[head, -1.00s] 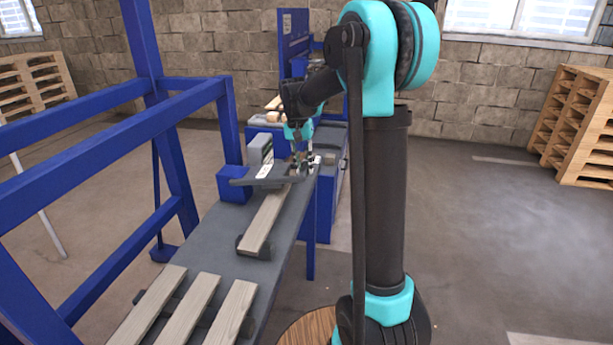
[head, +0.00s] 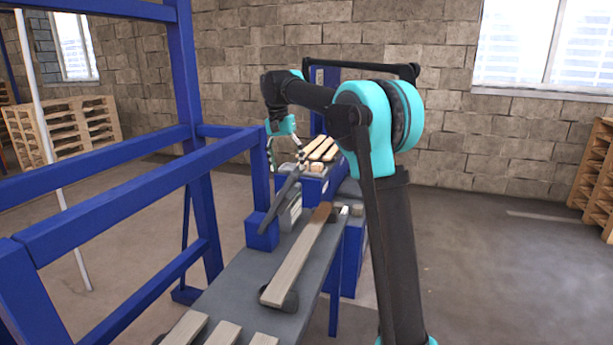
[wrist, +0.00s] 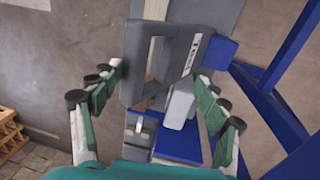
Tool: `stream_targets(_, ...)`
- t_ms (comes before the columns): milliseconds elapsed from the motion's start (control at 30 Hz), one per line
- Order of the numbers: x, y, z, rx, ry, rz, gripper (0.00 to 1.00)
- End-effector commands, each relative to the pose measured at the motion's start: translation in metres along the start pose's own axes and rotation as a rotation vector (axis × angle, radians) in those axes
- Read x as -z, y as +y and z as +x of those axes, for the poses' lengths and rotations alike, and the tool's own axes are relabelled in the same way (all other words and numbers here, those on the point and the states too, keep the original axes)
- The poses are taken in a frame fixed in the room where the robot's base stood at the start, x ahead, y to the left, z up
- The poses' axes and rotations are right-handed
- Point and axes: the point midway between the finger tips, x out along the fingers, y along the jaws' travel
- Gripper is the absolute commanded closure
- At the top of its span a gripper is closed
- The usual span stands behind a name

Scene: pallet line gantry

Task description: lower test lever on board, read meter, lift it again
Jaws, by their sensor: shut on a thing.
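The dark test lever (head: 281,190) is tilted up from the blue block (head: 263,231), its raised end at my gripper (head: 285,152). My gripper is shut on the lever, which shows as a dark grey frame (wrist: 138,82) between the fingers in the wrist view. A wooden board (head: 298,262) lies on the grey bench (head: 240,288), clear below the lever, with a darker brown far end. A grey box, likely the meter (head: 290,213), stands beside the blue block; I cannot read its face.
Several more boards (head: 223,334) lie at the near end of the bench. A blue frame (head: 110,228) stands close on the left. More boards (head: 322,148) lie on a blue stand behind. Pallets (head: 62,128) stand by the wall. Open floor is to the right.

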Motion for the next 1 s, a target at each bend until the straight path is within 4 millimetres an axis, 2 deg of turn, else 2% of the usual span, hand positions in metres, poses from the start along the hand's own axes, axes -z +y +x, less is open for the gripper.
stream_targets(33, -0.002, -0.021, -0.001, 0.017, 0.000, -0.012, 0.74)
stream_targets(200, -0.002, -0.051, -0.011, 0.017, 0.000, -0.012, 0.59)
stream_targets(367, -0.002, -0.068, -0.016, 0.016, -0.001, -0.009, 0.52)
stream_targets(533, -0.003, -0.077, -0.018, 0.016, -0.001, -0.009, 0.53)
stream_targets(567, -0.003, -0.078, -0.018, 0.016, -0.002, -0.009, 0.54)
stream_targets(600, -0.003, -0.081, -0.019, 0.016, -0.002, -0.009, 0.65)
stream_targets(633, -0.003, -0.082, -0.019, 0.015, -0.002, -0.009, 0.86)
stream_targets(667, -0.003, -0.084, -0.019, 0.015, -0.002, -0.009, 1.00)
stream_targets(1000, -0.002, -0.102, -0.024, 0.009, -0.002, -0.006, 1.00)
